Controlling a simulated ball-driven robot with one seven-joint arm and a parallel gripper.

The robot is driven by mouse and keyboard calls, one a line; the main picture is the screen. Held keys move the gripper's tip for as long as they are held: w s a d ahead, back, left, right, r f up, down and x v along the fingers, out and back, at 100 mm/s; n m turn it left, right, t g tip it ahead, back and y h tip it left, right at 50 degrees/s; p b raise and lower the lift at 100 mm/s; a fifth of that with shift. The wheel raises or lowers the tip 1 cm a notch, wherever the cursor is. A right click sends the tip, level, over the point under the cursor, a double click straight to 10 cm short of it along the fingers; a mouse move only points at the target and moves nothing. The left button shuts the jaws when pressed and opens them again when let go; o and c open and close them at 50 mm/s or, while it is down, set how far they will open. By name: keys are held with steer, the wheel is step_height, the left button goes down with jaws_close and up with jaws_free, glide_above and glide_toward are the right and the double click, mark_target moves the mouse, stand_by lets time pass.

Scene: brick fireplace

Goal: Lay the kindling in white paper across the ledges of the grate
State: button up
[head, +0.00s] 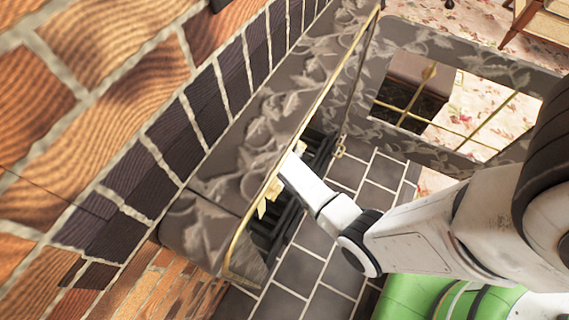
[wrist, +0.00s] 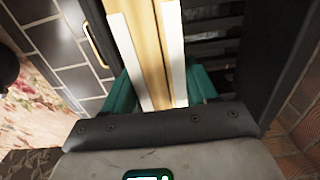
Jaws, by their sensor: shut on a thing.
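The kindling in white paper (wrist: 150,45) stands out in the wrist view as a pale wood bundle with white strips along both sides. My gripper (wrist: 162,88) is shut on it, with a teal finger on each side. In the head view a tan bit of the kindling (head: 268,198) shows at the fireplace opening, over the dark grate (head: 263,228). Dark bars of the grate (wrist: 218,45) also show right of the kindling in the wrist view. In the head view my fingertips are hidden. I cannot tell whether the kindling touches the ledges.
A brass-edged grey surround (head: 300,130) with leaf carving frames the opening, close beside my arm. A brick wall (head: 100,100) rises at left. Dark hearth tiles (head: 315,265) lie in front. An open carved panel with brass bars (head: 480,80) stands at upper right.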

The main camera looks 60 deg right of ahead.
steer(key=shift+f+b, duration=0.3)
steer(key=shift+f, duration=0.25)
steer(key=o, duration=1.3)
steer(key=shift+c, duration=0.2)
